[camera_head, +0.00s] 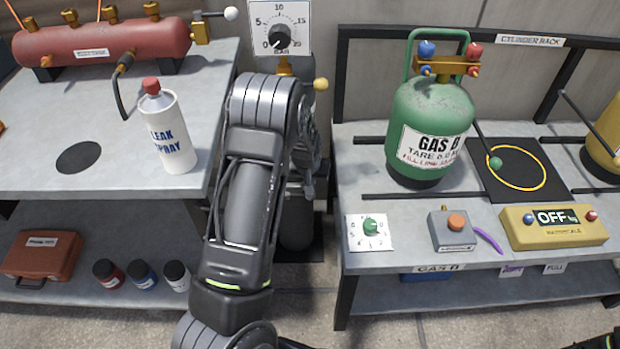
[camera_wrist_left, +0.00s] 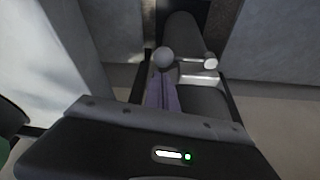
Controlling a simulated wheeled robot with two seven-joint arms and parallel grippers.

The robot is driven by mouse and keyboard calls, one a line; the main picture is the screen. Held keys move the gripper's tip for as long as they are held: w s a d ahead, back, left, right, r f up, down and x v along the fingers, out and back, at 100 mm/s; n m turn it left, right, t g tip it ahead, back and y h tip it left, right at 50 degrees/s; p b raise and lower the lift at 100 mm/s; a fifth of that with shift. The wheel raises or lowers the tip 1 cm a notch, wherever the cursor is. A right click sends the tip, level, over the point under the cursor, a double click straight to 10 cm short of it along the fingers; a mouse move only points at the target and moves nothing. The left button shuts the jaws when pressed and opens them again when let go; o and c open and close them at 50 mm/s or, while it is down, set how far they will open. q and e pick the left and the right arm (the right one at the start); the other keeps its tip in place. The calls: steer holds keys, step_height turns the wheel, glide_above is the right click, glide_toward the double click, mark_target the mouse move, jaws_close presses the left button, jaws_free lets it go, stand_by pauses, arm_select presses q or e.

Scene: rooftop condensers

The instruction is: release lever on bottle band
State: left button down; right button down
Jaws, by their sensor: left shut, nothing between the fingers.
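A dark grey bottle (camera_head: 297,226) stands in the gap between the two benches, mostly hidden behind my left arm. In the left wrist view the bottle (camera_wrist_left: 190,35) has a pale band (camera_wrist_left: 199,79) across it. A grey ball (camera_wrist_left: 163,58) and a smaller white knob (camera_wrist_left: 211,62) show at the band; which one belongs to the lever I cannot tell. My left gripper (camera_wrist_left: 161,92) is shut and empty, its narrow fingers pointing at the bottle just below the grey ball. Whether they touch it is unclear.
A gauge (camera_head: 281,28) is above the gap, with a yellow knob (camera_head: 320,84) below it. The left bench (camera_head: 50,125) carries a leak spray bottle (camera_head: 167,135) close to my arm. The right bench (camera_head: 400,262) holds a green gas cylinder (camera_head: 430,110) and a yellow scale (camera_head: 553,228).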

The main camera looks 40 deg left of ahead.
arm_select(q)
steer(key=shift+x, duration=0.95)
arm_select(e)
steer(key=shift+f, duration=0.25)
